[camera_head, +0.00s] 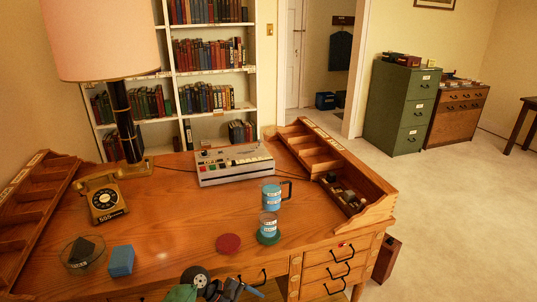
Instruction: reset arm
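Dark, green and blue-grey mechanical parts show at the bottom edge of the head view, in front of the desk's front edge. They may be parts of my arm, but I cannot tell which arm. No gripper fingers can be made out, and nothing is seen held. The wooden desk (185,215) fills the lower left. On it are a blue mug (271,194) with a dark handle, a clear cup with a blue band (268,225) on a green coaster (268,238), a red coaster (228,243), a blue cube (121,261) and a glass bowl (80,262) with a dark object in it.
A rotary telephone (106,200), a lamp (105,40) and a grey machine with buttons (234,164) stand farther back. Wooden compartment racks line the left (35,200) and right (325,160) desk sides. A bookshelf stands behind. Open carpet (450,220) lies to the right.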

